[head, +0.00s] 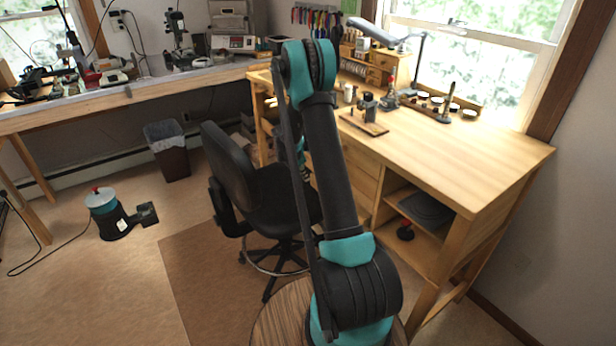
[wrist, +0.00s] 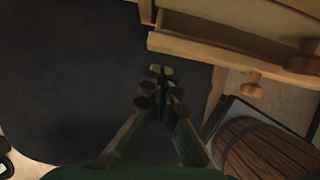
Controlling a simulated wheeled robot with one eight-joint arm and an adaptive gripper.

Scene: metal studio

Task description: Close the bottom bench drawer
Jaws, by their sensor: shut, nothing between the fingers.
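The wooden bench (head: 450,150) stands at the right in the head view, its drawer column largely hidden behind my arm. In the wrist view, a light wooden drawer (wrist: 220,55) shows at the upper right, its edge standing out. Two round wooden knobs (wrist: 253,86) show beside it. Which drawer is the bottom one, and how far it is out, I cannot tell. My gripper (wrist: 160,88) is shut and empty, left of and below the drawer in the wrist view, apparently apart from it. In the head view the gripper is mostly hidden behind my arm.
A black office chair (head: 232,170) stands close to the bench, left of my arm; its dark surface fills the wrist view's left. An open shelf (head: 420,210) is right of the drawers. A bin (head: 167,150) and a teal-and-black machine (head: 108,212) stand left. Floor between is clear.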

